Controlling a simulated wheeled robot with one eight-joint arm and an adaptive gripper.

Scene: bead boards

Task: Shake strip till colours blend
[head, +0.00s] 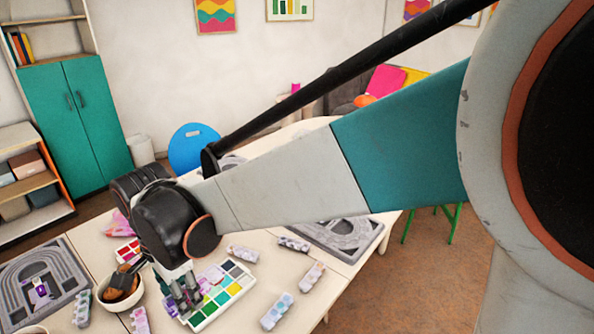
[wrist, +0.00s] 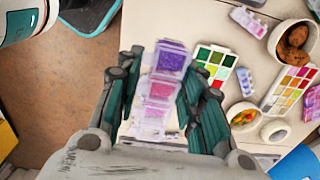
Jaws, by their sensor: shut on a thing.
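My gripper (wrist: 166,82) is shut on a clear strip (wrist: 160,90) with several small compartments. The far compartment holds purple, the middle one pink, and the near end looks paler. The colours still show as separate patches. The strip lies lengthwise between the two dark green fingers. In the head view my gripper (head: 180,290) hangs over the table beside a colour palette (head: 238,290); the held strip is mostly hidden there by the fingers. I cannot tell how far above the table it is.
Other bead strips (head: 277,311) lie loose on the table (head: 263,272). A bowl of brown things (head: 121,305) stands left of my gripper.

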